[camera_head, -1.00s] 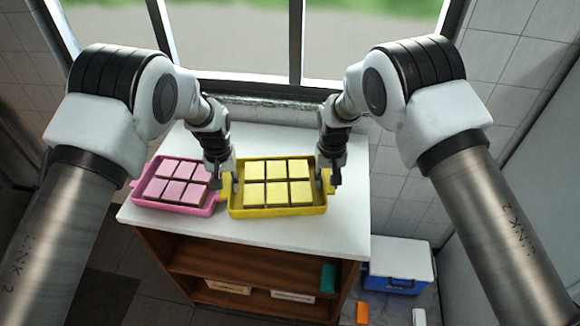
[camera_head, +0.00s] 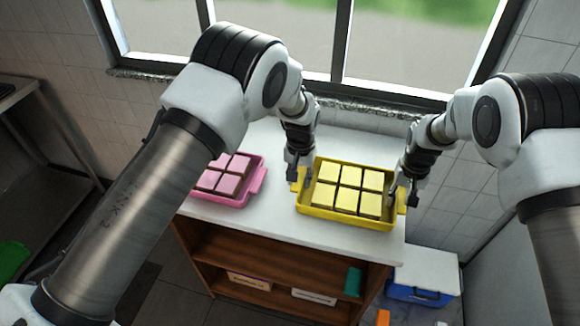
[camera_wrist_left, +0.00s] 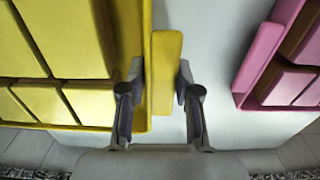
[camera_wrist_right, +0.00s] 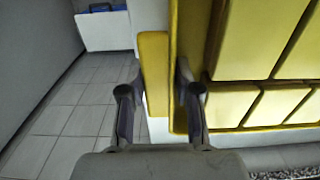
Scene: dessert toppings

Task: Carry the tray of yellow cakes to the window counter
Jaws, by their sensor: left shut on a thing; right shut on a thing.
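The yellow tray (camera_head: 350,222) holds several yellow cakes (camera_head: 337,198) in two rows. It is at the right end of the white counter top (camera_head: 270,214), and I cannot tell whether it touches the surface. My left gripper (camera_head: 298,180) is shut on the tray's left handle (camera_wrist_left: 166,75), with one finger on each side. My right gripper (camera_head: 404,197) is shut on the right handle (camera_wrist_right: 154,75), which sits at or past the counter's right edge. The gripper bodies hide small parts of the tray's ends.
A pink tray (camera_head: 228,201) of pink cakes stands left of the yellow tray, partly behind my left arm. The window (camera_head: 300,45) is behind the counter. A blue-and-white cooler (camera_head: 423,280) stands on the floor at right. A metal table (camera_head: 35,125) stands at far left.

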